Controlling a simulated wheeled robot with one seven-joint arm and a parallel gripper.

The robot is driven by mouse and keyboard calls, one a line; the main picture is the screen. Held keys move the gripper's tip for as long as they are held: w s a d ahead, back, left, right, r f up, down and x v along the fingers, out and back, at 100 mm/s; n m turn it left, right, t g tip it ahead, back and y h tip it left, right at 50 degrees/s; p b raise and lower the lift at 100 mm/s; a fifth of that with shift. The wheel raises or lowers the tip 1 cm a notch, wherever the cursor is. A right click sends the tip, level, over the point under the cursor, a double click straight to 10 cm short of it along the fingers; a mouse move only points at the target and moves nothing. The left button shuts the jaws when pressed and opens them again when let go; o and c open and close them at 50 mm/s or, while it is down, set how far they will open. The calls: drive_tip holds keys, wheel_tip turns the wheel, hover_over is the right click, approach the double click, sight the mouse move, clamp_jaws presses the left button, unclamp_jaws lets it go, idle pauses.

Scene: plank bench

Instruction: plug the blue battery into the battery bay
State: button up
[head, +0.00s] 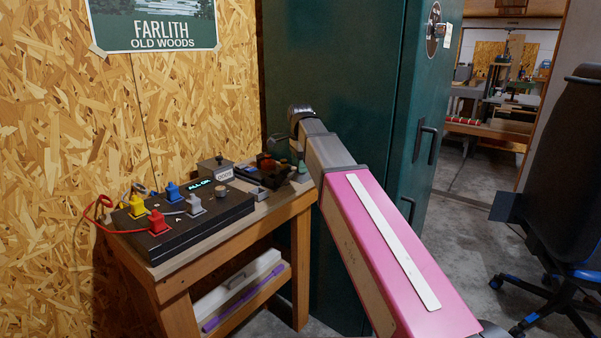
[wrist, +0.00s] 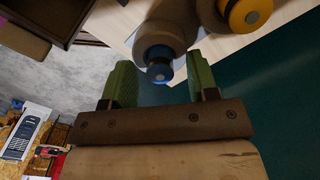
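In the wrist view, a pale grey-brown cylinder with a blue end (wrist: 158,65) shows between the tips of my gripper (wrist: 161,85), likely the blue battery. The green fingers stand apart, with a gap on both sides of the blue end, so my gripper is open. In the head view, my arm reaches over the far end of the bench and largely hides my gripper. A dark tray-like unit (head: 262,177) sits there. I cannot tell for sure which part is the battery bay.
A black box (head: 165,238) with yellow, red, blue and grey plugs and a lit display stands at the near end of the bench (head: 215,245). A small grey box (head: 215,167) is behind it. A yellow-ended part (wrist: 246,14) is close to my gripper. A green cabinet (head: 335,75) stands behind.

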clamp_jaws()
drive_tip(key=shift+r, duration=0.1)
